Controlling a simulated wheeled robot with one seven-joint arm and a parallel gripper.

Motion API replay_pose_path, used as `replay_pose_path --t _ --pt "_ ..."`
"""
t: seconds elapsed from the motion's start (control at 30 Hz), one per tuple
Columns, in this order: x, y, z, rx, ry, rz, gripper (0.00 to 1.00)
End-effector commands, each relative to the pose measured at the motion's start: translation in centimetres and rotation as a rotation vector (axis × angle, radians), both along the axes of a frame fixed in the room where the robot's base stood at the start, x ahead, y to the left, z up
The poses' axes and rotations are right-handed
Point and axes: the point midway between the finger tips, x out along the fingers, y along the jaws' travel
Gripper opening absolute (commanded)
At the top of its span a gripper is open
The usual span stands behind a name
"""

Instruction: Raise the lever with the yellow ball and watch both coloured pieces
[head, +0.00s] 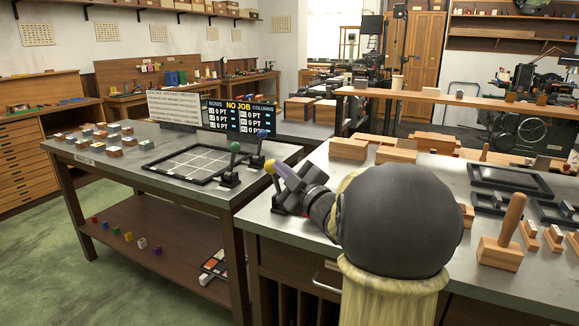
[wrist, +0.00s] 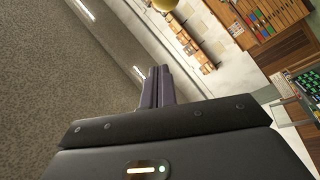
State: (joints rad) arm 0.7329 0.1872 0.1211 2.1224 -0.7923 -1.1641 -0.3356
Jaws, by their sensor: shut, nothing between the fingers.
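The lever with the yellow ball (head: 270,166) stands at the near table's left corner. Its dark base appears to sit just below my gripper. My gripper (head: 282,171) is shut and empty, with its fingertips beside the yellow ball; I cannot tell if they touch. The shut fingers (wrist: 160,72) also show in the wrist view. A gold ball (wrist: 235,3) is cut off at that view's top edge; I cannot tell if it is the lever's. Several blocks with coloured tops (head: 110,138) stand on the left table; which two pieces the task names is unclear.
A lever with a green ball (head: 235,147) and one with a blue ball (head: 262,134) stand beside a black-framed grid (head: 190,164). A sign reads NO JOB (head: 240,114). A wooden-handled block (head: 504,238) and dark trays (head: 510,180) occupy the near table's right.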

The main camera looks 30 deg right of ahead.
Motion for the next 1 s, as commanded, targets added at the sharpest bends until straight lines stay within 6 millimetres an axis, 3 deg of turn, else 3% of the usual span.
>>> replay_pose_path --t 0.37,0.6,0.77,0.87,1.0 --pt "1.1 2.2 -5.2 0.164 0.227 -0.097 0.0" --pt "0.1 5.2 -11.4 0.329 0.484 -0.199 0.0" --pt "-3.3 8.8 -17.7 0.481 0.758 -0.302 0.0" --pt "-6.7 11.3 -21.4 0.568 0.942 -0.371 0.0" --pt "-12.6 15.1 -25.8 0.666 1.206 -0.471 0.0"
